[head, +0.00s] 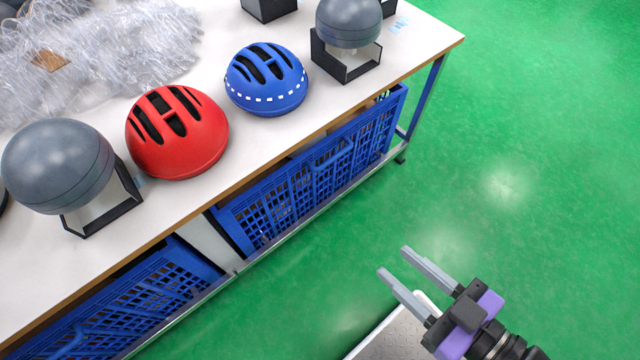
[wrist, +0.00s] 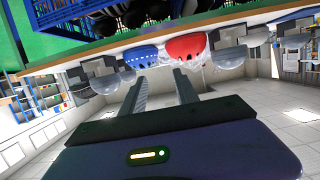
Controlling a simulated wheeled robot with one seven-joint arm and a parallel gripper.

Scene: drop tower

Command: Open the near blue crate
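Two blue lattice-sided crates sit side by side on the low shelf under the white table. One crate (head: 322,168) is under the table's right part. The other crate (head: 150,290) is at the lower left, partly cut off by the frame edge. Both fronts lie about along the shelf rail, beneath the table edge. My gripper (head: 393,260) is open and empty over the green floor, to the right of the crates and apart from them. In the wrist view, its spread fingers (wrist: 161,76) point towards the table, with blue crate lattice (wrist: 75,10) at the top.
On the table (head: 225,165) stand a red helmet (head: 178,135), a blue helmet (head: 266,82), grey domes on black stands (head: 58,165) and clear plastic wrap (head: 110,50). A blue table leg (head: 426,98) stands at the right. The green floor (head: 510,180) is clear.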

